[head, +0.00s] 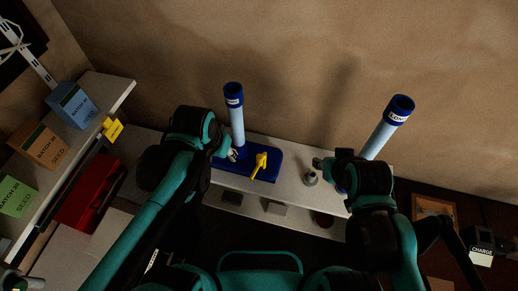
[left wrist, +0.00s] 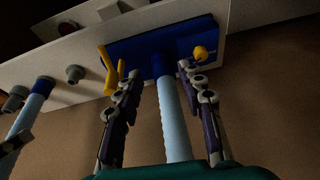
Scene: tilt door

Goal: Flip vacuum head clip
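A dark blue vacuum head (head: 225,177) lies on the white shelf, with a light blue tube (head: 237,125) rising from it. A yellow clip (head: 260,164) stands up on the head, right of the tube. In the left wrist view the clip (left wrist: 112,72) is beside the left-hand finger; I cannot tell if they touch. A yellow knob (left wrist: 200,53) shows near the other finger. My left gripper (left wrist: 158,70) is open, the tube (left wrist: 172,115) showing between its spread fingers. In the head view the left gripper (head: 232,154) is partly hidden by my arm. My right gripper (head: 319,163) is small and dark; its opening is unclear.
A grey knob-like part (head: 311,178) stands on the shelf beside my right gripper. A second blue-capped tube (head: 385,130) leans behind my right arm. The wall is close behind. Seed boxes (head: 40,144) and a red case (head: 90,190) are at left. Shelf between clip and knob is clear.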

